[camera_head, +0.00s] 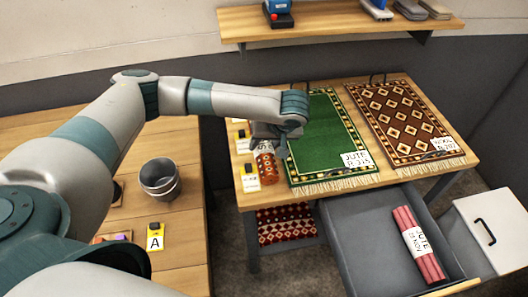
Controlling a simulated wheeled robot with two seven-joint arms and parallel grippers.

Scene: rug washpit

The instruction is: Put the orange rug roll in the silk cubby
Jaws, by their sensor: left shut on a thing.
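The orange patterned rug roll (265,165) stands out below my left gripper (270,140), at the left edge of the rug table, beside the green rug. My left gripper is shut on the roll from above and hides its upper end. I cannot tell whether the roll touches the table. Several small labelled cards (250,182) lie along the table's left edge, but their text is too small to read. I cannot make out a silk cubby. My right gripper is not in view.
A green rug (322,130) and a brown rug (402,118) cover most of the table. An open grey drawer (365,245) holds a pink roll (418,245) labelled JUTE. A grey bowl (160,180) and a yellow "A" card (155,237) are on the left bench (185,265).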

